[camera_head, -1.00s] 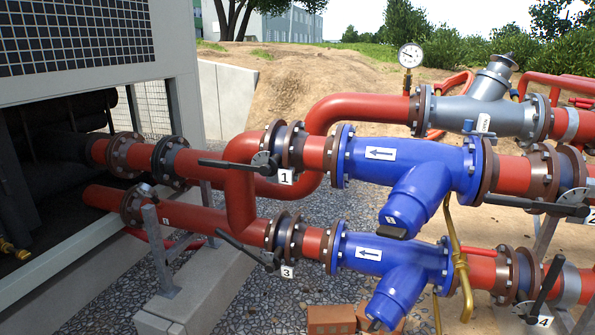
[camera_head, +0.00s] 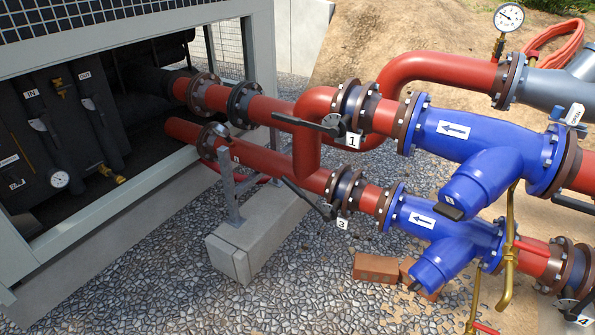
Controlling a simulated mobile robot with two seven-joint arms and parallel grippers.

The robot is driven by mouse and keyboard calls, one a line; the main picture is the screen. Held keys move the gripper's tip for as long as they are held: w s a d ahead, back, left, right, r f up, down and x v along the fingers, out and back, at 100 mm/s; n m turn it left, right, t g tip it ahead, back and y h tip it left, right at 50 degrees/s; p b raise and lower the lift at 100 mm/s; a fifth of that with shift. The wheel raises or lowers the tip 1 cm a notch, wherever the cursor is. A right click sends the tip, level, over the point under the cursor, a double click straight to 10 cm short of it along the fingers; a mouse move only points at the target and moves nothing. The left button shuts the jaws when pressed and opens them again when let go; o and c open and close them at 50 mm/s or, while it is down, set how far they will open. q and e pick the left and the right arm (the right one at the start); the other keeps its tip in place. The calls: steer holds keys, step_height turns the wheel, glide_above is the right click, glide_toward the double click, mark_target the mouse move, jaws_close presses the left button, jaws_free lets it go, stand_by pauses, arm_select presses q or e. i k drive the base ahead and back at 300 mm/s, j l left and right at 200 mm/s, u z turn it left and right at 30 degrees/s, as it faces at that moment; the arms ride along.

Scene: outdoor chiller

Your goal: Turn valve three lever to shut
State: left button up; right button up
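Valve three's black lever (camera_head: 306,198) slants from upper left down to its pivot on the lower red pipe. The tag marked 3 (camera_head: 342,223) hangs just below the pivot. The lever sits at an angle to the pipe, neither clearly along it nor clearly across it. The valve body (camera_head: 346,188) is clamped between brown flanges, left of the lower blue strainer (camera_head: 440,224). Neither of my grippers shows in the head view.
Valve one's lever (camera_head: 306,122) lies above, tag 1 beside it. Valve four's tag (camera_head: 584,320) is at the lower right. A concrete block (camera_head: 250,240) with a metal post stands left of valve three. Bricks (camera_head: 377,268) lie on open gravel below the strainer.

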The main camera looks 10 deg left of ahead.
mark_target(326, 217)
steer(key=i+j+u, duration=0.1)
steer(key=i+u, duration=0.2)
steer(key=i, duration=0.85)
